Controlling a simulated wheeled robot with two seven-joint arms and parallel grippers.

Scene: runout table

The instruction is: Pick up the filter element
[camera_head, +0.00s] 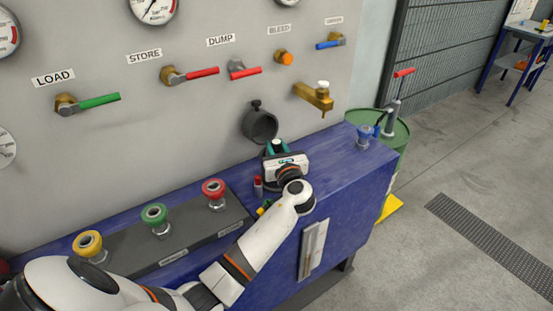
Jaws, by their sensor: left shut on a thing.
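My left arm reaches in from the lower left, and its gripper (276,149) is over the blue bench top beside the wall. It is shut on a small teal-and-dark piece, which I take to be the filter element (278,146). The gripper's white body hides most of that piece. I cannot tell whether it touches the bench top. A black round cup-shaped housing (261,126) is on the wall just behind and to the left of the gripper. My right gripper is not in view.
A red-capped small item (258,183) stands close left of the gripper. Yellow, green and red buttons sit on a grey panel (187,231). A brass tap (314,95) juts from the wall. A blue fitting (363,134) stands at the bench's right end, before a green drum (396,139).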

